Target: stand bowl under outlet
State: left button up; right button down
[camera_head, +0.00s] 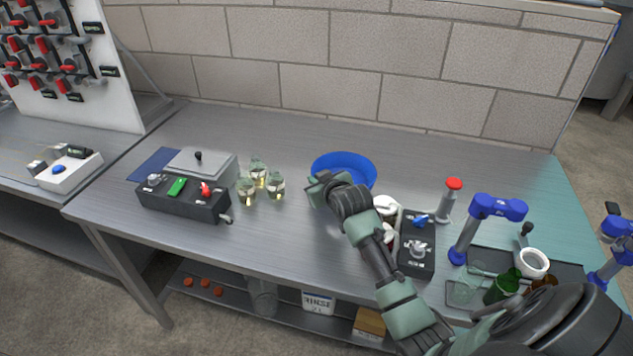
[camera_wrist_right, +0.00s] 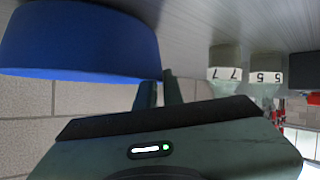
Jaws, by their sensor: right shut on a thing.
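The blue bowl (camera_head: 357,162) stands at the back middle of the steel bench. My right gripper (camera_head: 318,184) is at its front left rim and shut on it. In the right wrist view, the bowl (camera_wrist_right: 75,40) fills the upper left, and the fingers (camera_wrist_right: 160,92) meet its edge, partly hidden behind the wrist housing. A black box with a grey lid (camera_head: 185,205) stands at the left, with green and red controls on its front. A short grey outlet (camera_head: 227,219) sticks out low at its right corner. My left gripper is not in view.
Several small flasks (camera_head: 258,180) stand between the box and the bowl; numbered flasks (camera_wrist_right: 225,75) show in the wrist view. Right of my arm are a black control box (camera_head: 416,245), a red-topped post (camera_head: 450,200) and a blue stand (camera_head: 485,220). The front middle is clear.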

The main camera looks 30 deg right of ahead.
jog(key=shift+f, duration=0.3)
jog(key=c, duration=1.5)
grip_release()
jog(key=shift+c, duration=0.2)
